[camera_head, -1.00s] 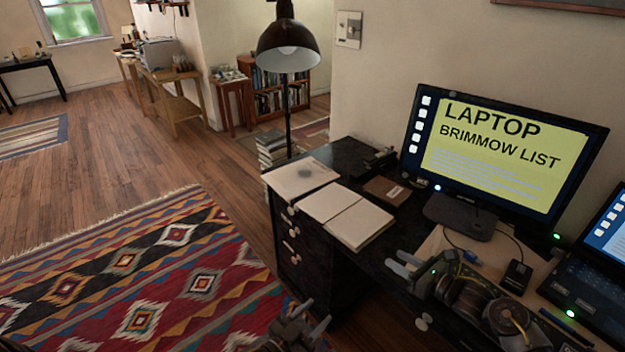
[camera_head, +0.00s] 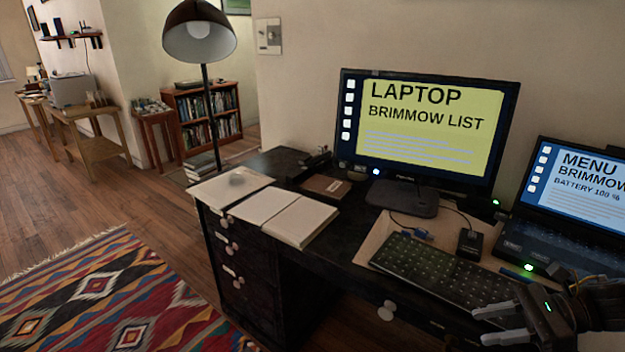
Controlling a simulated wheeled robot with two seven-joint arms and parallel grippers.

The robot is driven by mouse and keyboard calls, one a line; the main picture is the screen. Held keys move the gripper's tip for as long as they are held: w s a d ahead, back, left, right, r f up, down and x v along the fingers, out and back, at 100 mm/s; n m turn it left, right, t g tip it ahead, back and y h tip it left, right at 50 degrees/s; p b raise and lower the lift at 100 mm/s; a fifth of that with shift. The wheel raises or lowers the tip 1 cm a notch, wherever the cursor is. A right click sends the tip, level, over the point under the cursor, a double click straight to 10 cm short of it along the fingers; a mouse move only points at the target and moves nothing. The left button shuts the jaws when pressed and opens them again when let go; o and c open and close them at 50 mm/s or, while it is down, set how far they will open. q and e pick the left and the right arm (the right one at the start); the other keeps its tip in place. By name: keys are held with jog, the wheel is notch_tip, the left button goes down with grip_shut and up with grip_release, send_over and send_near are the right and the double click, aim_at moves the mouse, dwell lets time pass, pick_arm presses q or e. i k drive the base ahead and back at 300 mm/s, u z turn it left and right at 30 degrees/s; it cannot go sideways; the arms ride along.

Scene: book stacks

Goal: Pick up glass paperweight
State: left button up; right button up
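A small, clear greyish rounded shape (camera_head: 237,180), which looks like the glass paperweight, sits on a pale sheet or book at the left end of the dark desk. Its outline is faint. My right gripper (camera_head: 482,326) is at the lower right, beside the front edge of the keyboard. Its two pale fingers point left and stand apart with nothing between them. It is far to the right of the paperweight. My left gripper does not show.
The black desk (camera_head: 345,235) holds an open book (camera_head: 285,215), a small brown book (camera_head: 325,187), a monitor (camera_head: 430,130), a keyboard (camera_head: 440,270), a mouse (camera_head: 470,243) and a laptop (camera_head: 570,215). A floor lamp (camera_head: 200,35) stands behind its left end. Wood floor and a patterned rug (camera_head: 110,300) lie left.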

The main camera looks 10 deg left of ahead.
aim_at(236, 178)
jog(key=u, duration=2.35)
jog(key=i, duration=3.45)
jog(key=z, duration=3.25)
jog(key=i, duration=1)
